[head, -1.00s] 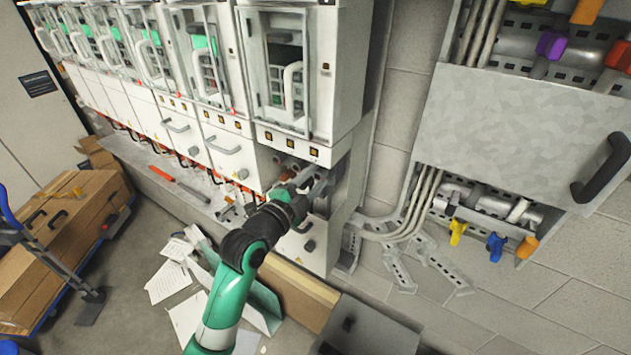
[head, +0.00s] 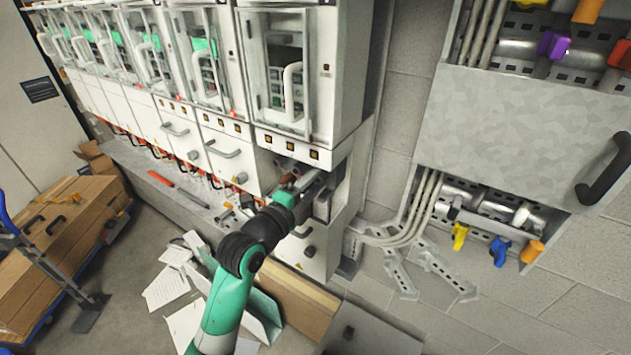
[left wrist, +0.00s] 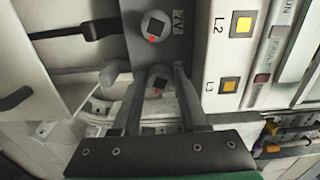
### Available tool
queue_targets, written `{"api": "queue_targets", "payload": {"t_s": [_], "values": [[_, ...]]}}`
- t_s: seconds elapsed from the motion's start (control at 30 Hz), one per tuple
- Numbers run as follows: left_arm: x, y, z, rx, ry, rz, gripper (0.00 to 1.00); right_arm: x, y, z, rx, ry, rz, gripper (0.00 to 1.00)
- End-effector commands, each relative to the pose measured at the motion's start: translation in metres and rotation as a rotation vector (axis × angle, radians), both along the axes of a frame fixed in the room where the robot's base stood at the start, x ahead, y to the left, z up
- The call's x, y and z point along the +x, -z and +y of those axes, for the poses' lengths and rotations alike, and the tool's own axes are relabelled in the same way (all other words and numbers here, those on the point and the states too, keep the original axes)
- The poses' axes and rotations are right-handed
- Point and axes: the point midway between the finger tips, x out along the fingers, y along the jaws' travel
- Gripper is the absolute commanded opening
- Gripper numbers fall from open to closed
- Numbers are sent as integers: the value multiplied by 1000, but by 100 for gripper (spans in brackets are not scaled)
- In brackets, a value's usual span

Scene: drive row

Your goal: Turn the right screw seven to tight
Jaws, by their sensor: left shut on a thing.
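My left gripper (head: 306,190) reaches into the open recess at the bottom of the rightmost cabinet. In the left wrist view its two fingers (left wrist: 160,78) stand on either side of the right screw seven (left wrist: 160,86), a round grey head with a dark slot and a red mark, and are shut on it. The other screw (left wrist: 153,27), with a similar head and red mark, sits above it in that view beside a label with a 7, clear of the fingers. In the head view the screws are too small or hidden to make out.
Lamps L2 (left wrist: 241,25) and L3 (left wrist: 231,86) are on the white panel beside the fingers. A dark handle (left wrist: 90,29) juts out at the left. A red-handled tool (head: 161,178) lies on the ledge.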

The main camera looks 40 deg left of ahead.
Motion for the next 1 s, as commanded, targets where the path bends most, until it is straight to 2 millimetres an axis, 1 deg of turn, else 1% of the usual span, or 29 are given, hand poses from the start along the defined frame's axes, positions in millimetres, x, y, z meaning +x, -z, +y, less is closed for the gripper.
{"api": "queue_targets", "payload": {"t_s": [0.17,0.2,0.3,0.57,0.67,0.77,0.87,0.97,1.0], "values": [[0,0,0,-1,0,0,0,0,0,0,0,0,0,50],[0,0,0,-1,0,0,50,0,0,0,0,0,0,50],[0,0,0,-1,0,0,67,0,0,0,0,0,0,50],[0,0,0,-2,0,0,67,0,0,0,0,0,0,50],[-4,0,-1,-2,0,-2,67,0,0,0,0,0,0,50],[-16,1,-3,-2,-1,-1,67,0,1,0,0,0,0,50],[-36,0,-6,-1,-1,-1,67,0,1,0,0,0,0,50],[-61,-1,-12,-2,0,-2,67,0,-1,0,0,0,0,50],[-70,-5,-13,-2,-1,2,67,0,-13,0,0,0,1,50]]}}
